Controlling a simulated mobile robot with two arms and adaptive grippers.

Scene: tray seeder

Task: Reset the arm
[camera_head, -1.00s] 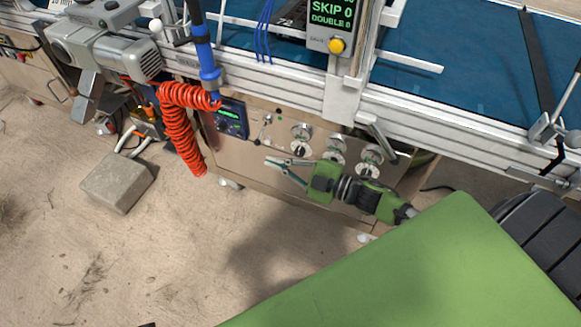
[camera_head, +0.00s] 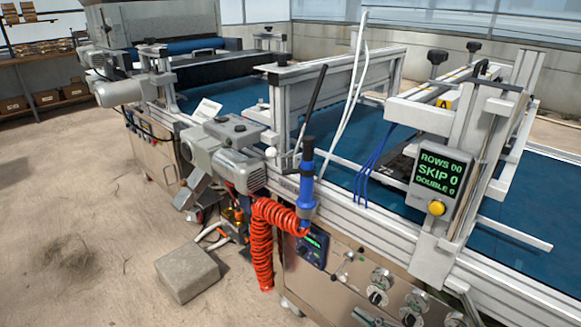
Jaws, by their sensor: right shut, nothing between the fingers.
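The rest of my right arm is below the picture. My left gripper is not in view.
The tray seeder's blue belt (camera_head: 345,130) runs across the view inside an aluminium frame. A display (camera_head: 441,178) reads "SKIP 0" above a yellow button. A red coiled hose (camera_head: 262,245) hangs by the panel. A grey block (camera_head: 187,275) lies on the floor, with free floor to its left.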

